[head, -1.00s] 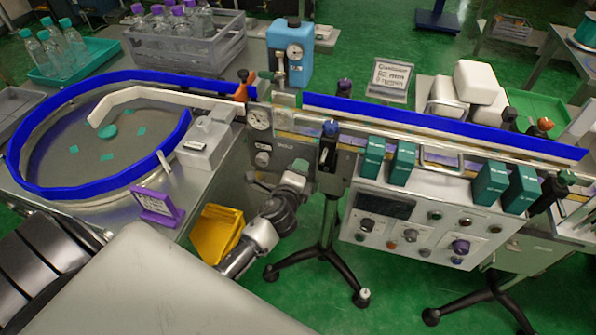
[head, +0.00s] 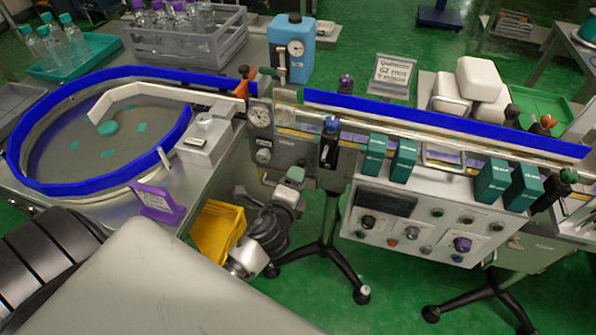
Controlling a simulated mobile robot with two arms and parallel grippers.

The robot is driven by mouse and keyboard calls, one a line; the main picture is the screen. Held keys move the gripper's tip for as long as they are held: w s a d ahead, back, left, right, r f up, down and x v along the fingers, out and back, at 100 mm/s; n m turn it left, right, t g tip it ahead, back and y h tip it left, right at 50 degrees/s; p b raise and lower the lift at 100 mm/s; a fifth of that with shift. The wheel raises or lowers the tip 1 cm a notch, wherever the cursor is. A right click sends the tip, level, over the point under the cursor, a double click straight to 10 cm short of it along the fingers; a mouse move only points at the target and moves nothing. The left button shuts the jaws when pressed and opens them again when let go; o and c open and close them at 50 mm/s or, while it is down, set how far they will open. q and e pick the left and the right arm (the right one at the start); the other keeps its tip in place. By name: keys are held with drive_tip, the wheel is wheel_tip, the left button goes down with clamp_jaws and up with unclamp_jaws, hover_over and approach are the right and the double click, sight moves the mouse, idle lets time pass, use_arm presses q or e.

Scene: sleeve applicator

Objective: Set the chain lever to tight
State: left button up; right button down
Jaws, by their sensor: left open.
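No lever in the head view carries a readable chain or tight mark, so I cannot tell for sure which one is the chain lever. A small green knob (head: 295,174) shows below the conveyor at the machine's left end, close to my left gripper. My left gripper (head: 267,190) is open, under the gauge and in front of the grey machine body. Its fingers are small and partly merge with the dark background, and I see nothing between them. I cannot tell whether it touches the knob. My right gripper is not in view.
A black clamp with a blue knob (head: 330,126) stands right of the gripper. The control panel (head: 420,225) is farther right. A yellow bin (head: 216,230) is low at left, near my forearm. The round turntable (head: 110,140) and purple sign (head: 158,203) are left.

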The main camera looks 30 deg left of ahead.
use_arm(q)
drive_tip(key=v, duration=0.4)
drive_tip(key=shift+s, duration=0.1)
idle(0.3)
drive_tip(key=s+d+f+n+g+h, duration=0.1)
drive_tip(key=s+f+n+g, duration=0.2)
drive_tip(key=f, duration=0.7)
drive_tip(key=s+f+n+g+h, duration=0.1)
drive_tip(key=s+f+n+g, duration=0.1)
drive_tip(key=s+f, duration=0.5)
drive_tip(key=s+d+f+n+g+h, duration=0.1)
drive_tip(key=s+f+n+g, duration=0.15)
drive_tip(key=f, duration=0.95)
drive_tip(key=s+f+n+g, duration=0.3)
drive_tip(key=s+f, duration=0.3)
drive_tip(key=s, duration=0.5)
drive_tip(key=s+f+n+g+p, duration=0.1)
drive_tip(key=s+f+n+g, duration=0.3)
drive_tip(key=s, duration=0.7)
wheel_tip(320, 180, down, 3)
drive_tip(key=shift+s+r+n+h, duration=0.2)
drive_tip(key=shift+s+n+h, duration=0.15)
drive_tip(key=shift+h, duration=0.05)
